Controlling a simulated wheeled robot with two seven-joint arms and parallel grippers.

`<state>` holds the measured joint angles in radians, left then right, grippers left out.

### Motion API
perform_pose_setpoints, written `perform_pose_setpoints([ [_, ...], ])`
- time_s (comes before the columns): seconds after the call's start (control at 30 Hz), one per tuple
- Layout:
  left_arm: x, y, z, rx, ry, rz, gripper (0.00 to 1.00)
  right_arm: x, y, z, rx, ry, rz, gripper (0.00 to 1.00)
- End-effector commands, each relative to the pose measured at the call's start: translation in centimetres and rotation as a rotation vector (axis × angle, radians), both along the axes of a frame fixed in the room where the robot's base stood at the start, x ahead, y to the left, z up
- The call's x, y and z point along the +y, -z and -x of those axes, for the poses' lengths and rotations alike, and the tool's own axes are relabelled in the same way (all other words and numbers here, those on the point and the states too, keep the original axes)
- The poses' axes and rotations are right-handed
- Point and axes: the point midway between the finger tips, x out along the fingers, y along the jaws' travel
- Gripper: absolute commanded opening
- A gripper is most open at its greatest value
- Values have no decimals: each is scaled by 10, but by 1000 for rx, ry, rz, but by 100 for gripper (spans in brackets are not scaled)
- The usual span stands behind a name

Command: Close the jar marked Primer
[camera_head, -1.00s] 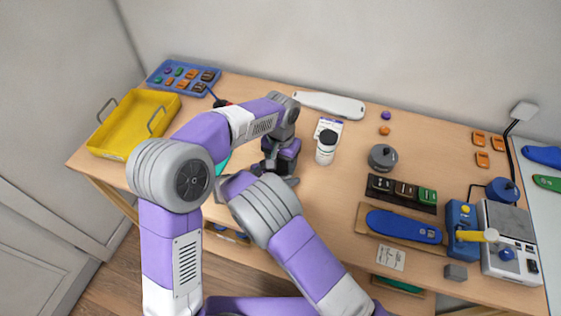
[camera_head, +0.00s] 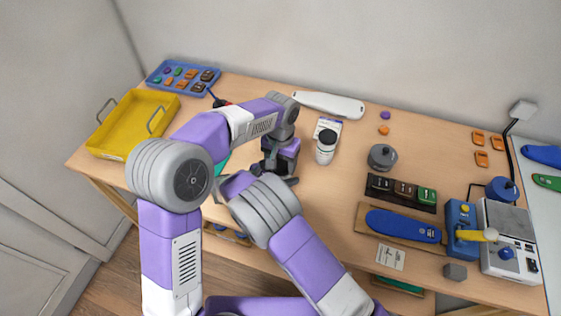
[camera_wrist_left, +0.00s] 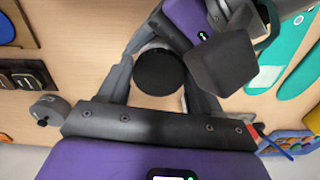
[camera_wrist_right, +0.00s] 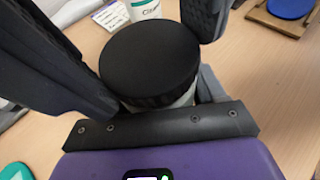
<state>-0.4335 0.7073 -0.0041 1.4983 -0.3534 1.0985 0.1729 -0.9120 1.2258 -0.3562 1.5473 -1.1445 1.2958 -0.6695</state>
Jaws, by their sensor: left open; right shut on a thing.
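A round black lid (camera_wrist_right: 150,60) sits on a pale jar (camera_wrist_right: 185,100), seen in the right wrist view; the lid also shows in the left wrist view (camera_wrist_left: 158,72). The jar's label is hidden, and I cannot tell how tightly the lid sits. My left gripper (camera_head: 279,172) is open, with its fingers on either side of the lid. My right gripper (camera_wrist_right: 160,102) is shut on the jar below the lid. In the head view the arms hide this jar.
A second white jar with a black lid (camera_head: 326,150) stands to the right; its label starts "Clean" in the right wrist view (camera_wrist_right: 145,10). A yellow tray (camera_head: 118,140) is at left.

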Motion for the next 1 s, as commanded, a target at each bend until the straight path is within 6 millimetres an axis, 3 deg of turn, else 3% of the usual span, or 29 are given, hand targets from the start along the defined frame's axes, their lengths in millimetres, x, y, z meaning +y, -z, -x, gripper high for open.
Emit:
perform_pose_setpoints([
  [0.03, 6, 13, 2, 21, -4, -14, 71, 0, -5, 0, -14, 10, -2, 14],
  [0.2, 6, 12, 2, 20, -4, -14, 71, 0, -5, 0, -14, 10, -3, 14],
  [0.53, 4, -27, 2, 16, -1, -12, 71, -1, -3, 0, -9, 8, -1, 14],
  [0.8, 3, -32, 3, 15, 1, -10, 71, 0, -2, 0, -5, 5, 0, 14],
  [0.87, 2, -32, 3, 15, 1, -10, 65, 0, -2, 0, -5, 5, 1, 14],
  [1.0, 2, -33, 3, 14, 1, -9, 43, 0, -2, 0, -5, 4, 0, 14],
])
